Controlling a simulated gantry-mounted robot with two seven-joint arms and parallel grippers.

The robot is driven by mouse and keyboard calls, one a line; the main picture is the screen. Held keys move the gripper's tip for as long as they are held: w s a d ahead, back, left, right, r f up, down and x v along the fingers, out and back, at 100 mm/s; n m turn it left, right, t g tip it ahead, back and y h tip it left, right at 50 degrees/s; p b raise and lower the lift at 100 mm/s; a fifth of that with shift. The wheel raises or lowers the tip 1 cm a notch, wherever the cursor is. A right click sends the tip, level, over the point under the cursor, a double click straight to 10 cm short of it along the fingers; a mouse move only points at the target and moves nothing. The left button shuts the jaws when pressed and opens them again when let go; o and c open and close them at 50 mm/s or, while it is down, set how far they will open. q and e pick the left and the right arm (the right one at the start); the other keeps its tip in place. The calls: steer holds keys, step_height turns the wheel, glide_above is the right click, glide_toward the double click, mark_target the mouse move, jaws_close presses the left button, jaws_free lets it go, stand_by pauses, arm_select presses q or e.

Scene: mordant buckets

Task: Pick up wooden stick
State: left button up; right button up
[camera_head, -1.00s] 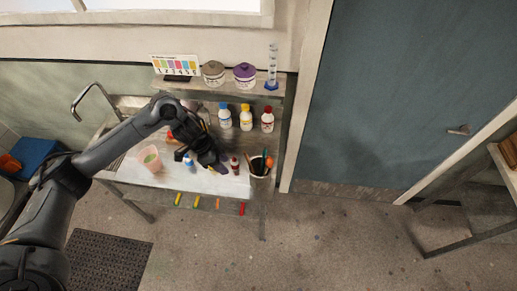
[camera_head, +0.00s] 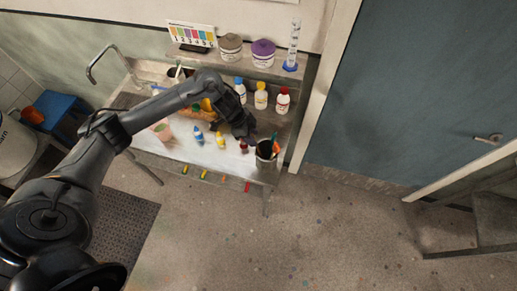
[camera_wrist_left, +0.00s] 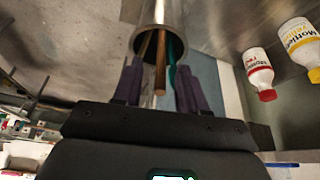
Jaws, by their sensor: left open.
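The wooden stick (camera_wrist_left: 161,62) is a brown rod standing in a metal cup (camera_wrist_left: 180,14) in the left wrist view. A second, lighter stick (camera_wrist_left: 145,46) and a green handle (camera_wrist_left: 172,76) lean in the same cup. My left gripper (camera_wrist_left: 160,88) is open. Its two dark purple fingers lie on either side of the sticks in this view; I cannot tell whether they touch. In the head view the cup (camera_head: 266,149) stands at the bench's right end, with my left gripper (camera_head: 249,132) close by its upper left. My right gripper is not in view.
Bottles with red (camera_head: 282,102), yellow (camera_head: 261,95) and blue caps stand behind the gripper. Small paint bottles and a pink cup (camera_head: 162,132) are on the bench to the left. A shelf above holds jars and a glass cylinder (camera_head: 293,46).

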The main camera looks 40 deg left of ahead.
mark_target(259, 150)
arm_select(q)
steer(key=shift+p+x, duration=0.4)
steer(key=shift+x, duration=1.8)
steer(key=shift+w+d+r, duration=0.1)
steer(key=shift+w+d, duration=0.05)
steer(key=shift+c, duration=0.3)
jaws_close()
